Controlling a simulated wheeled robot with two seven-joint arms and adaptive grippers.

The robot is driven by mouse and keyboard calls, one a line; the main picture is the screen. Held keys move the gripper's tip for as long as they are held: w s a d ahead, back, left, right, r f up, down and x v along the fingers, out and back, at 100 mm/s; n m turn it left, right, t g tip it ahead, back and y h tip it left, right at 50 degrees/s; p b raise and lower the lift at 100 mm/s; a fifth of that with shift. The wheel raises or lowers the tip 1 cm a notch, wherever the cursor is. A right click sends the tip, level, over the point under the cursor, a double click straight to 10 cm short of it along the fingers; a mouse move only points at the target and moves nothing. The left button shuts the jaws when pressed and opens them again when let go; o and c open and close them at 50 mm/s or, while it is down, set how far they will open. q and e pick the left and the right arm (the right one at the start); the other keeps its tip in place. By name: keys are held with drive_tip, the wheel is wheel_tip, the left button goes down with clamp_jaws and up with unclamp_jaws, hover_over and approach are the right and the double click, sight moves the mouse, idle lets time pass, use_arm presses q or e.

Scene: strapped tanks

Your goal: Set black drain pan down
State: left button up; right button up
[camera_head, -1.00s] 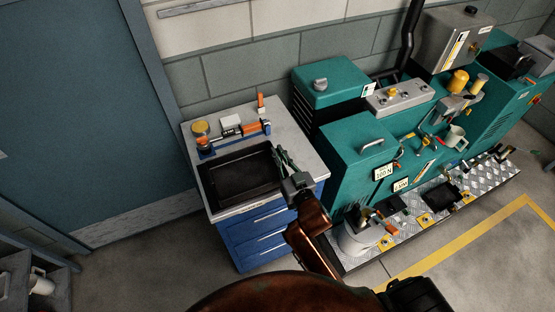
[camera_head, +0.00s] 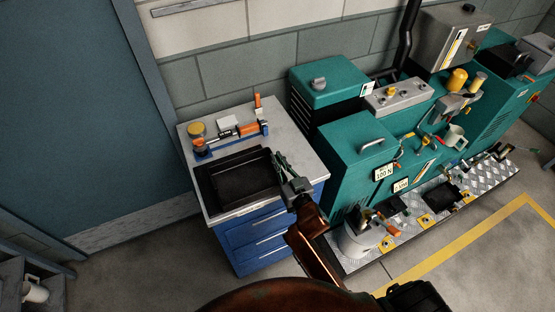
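The black drain pan (camera_head: 240,182) is a shallow rectangular tray over the grey top of the blue drawer cabinet (camera_head: 258,238). A dark band shows along its left and front sides; I cannot tell whether this is pan wall or shadow, or whether the pan lies fully flat. My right gripper (camera_head: 280,164) is at the pan's right rim and looks shut on it, though the fingertips are small and dark against the pan. My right arm comes up from below and covers part of the cabinet front. My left gripper is not in view.
Behind the pan on the cabinet top are an orange and blue tool (camera_head: 234,138), a yellow-topped tin (camera_head: 197,130) and a white block (camera_head: 228,122). The teal machine (camera_head: 352,160) stands close on the right. Bare top remains at the back right.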

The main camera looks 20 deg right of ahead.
drive_tip(key=o, duration=0.4)
drive_tip(key=shift+o, duration=0.2)
